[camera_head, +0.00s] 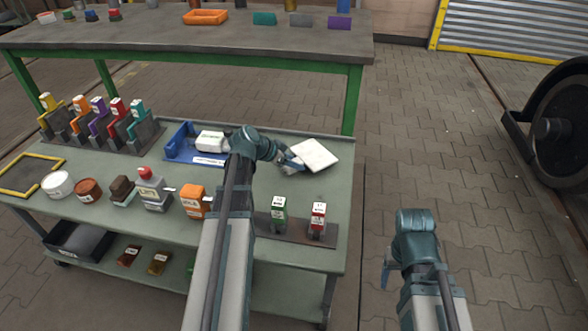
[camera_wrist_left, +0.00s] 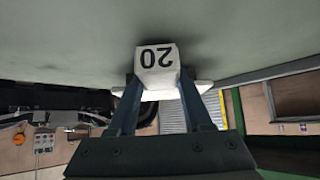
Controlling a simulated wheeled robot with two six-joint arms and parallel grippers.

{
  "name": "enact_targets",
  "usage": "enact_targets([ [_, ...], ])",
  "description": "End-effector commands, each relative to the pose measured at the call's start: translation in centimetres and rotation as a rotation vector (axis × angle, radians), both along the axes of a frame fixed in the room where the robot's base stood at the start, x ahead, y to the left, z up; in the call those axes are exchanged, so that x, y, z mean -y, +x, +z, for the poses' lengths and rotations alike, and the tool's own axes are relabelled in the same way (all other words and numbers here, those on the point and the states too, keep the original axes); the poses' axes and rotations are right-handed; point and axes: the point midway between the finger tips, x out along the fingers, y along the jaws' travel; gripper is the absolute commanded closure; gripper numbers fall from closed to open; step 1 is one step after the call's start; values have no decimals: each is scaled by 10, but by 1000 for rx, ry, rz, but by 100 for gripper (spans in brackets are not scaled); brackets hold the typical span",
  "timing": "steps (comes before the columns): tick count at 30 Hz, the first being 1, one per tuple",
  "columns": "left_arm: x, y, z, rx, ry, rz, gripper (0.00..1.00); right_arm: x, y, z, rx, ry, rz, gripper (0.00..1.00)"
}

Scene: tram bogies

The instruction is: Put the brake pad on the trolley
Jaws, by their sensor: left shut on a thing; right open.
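A white piece (camera_head: 314,155) with a flat square plate is at the right end of the trolley top (camera_head: 325,195); I take it for the brake pad. My left gripper (camera_head: 291,163) is shut on it. My right gripper (camera_head: 387,272) is open and empty, over the floor to the right of the trolley.
A blue tray (camera_head: 180,150) holding a white box lies left of the plate. Racks with coloured pieces (camera_head: 110,125) stand back left. A workbench (camera_head: 300,50) is behind.

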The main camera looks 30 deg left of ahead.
Motion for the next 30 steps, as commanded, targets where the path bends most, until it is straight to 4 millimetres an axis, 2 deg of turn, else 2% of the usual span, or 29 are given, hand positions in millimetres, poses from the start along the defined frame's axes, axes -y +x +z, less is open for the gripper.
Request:
enact_targets([
  [1, 0, 0, -5, 1, -2, 1, 100, 0, 0, -5, 0, 1, 1, 30],
  [12, 0, 0, -7, 1, -2, 1, 100, 0, 0, -7, 0, 1, 1, 30],
  [13, 0, 0, -6, 0, 0, 0, 47, 0, 0, -6, 0, 1, 1, 30],
  [17, 0, 0, -5, 0, 0, 0, 23, 0, 0, -5, 0, 1, 1, 30],
  [18, 0, 0, -5, 0, 0, 0, 20, 0, 0, -5, 0, 1, 1, 30],
  [26, 0, 0, -5, 0, 0, 0, 20, 0, 0, -5, 0, 1, 1, 30],
  [30, -2, -5, 5, 0, 0, 1, 20, 0, 0, 5, 0, 0, 0, 30],
])
